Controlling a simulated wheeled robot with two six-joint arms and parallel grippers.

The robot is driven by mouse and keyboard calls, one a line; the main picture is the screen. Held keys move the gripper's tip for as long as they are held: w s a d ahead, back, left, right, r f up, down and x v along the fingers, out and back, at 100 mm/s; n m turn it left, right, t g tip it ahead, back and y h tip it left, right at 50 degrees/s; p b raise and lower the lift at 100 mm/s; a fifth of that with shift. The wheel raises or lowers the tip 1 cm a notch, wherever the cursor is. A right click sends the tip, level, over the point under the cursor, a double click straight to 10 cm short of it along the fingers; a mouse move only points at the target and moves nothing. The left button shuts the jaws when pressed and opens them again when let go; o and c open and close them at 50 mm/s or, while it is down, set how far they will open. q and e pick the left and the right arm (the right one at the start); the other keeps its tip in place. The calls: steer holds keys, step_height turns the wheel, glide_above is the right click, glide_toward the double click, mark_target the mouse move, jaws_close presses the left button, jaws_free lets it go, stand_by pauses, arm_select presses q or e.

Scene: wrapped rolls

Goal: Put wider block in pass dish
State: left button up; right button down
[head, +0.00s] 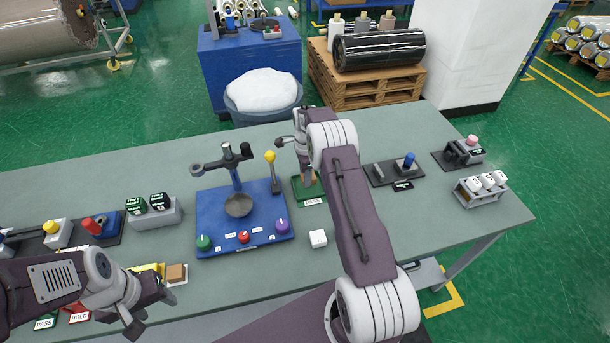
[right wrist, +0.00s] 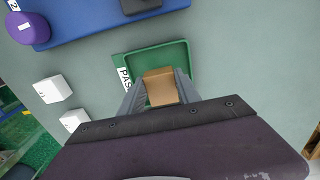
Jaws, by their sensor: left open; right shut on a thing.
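The green pass dish (head: 296,190) lies on the table just right of the blue station, its PASS label facing the front. It also shows in the right wrist view (right wrist: 160,53). My right gripper (head: 305,172) is shut on a tan block (right wrist: 160,87). The block is over or inside the dish; whether it touches the dish floor is unclear. My left gripper (head: 153,308) is open and empty at the front left. Near it, another tan block (head: 176,272) sits on a small pale tray. PASS and HOLD labels show beside my left arm.
The blue station (head: 216,225) with knobs, a post and a yellow-topped lever stands left of the dish. A white cube (head: 318,238) lies in front of the dish. Dark fixtures (head: 380,174) and a white-block rack (head: 480,190) stand to the right.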

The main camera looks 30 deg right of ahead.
steer(key=shift+f+b, duration=0.95)
steer(key=shift+f, duration=0.5)
steer(key=c, duration=0.8)
jaws_free()
steer(key=shift+o, duration=0.2)
step_height(320, 180, up, 9)
steer(key=shift+r+b, duration=0.1)
steer(key=shift+b, duration=0.5)
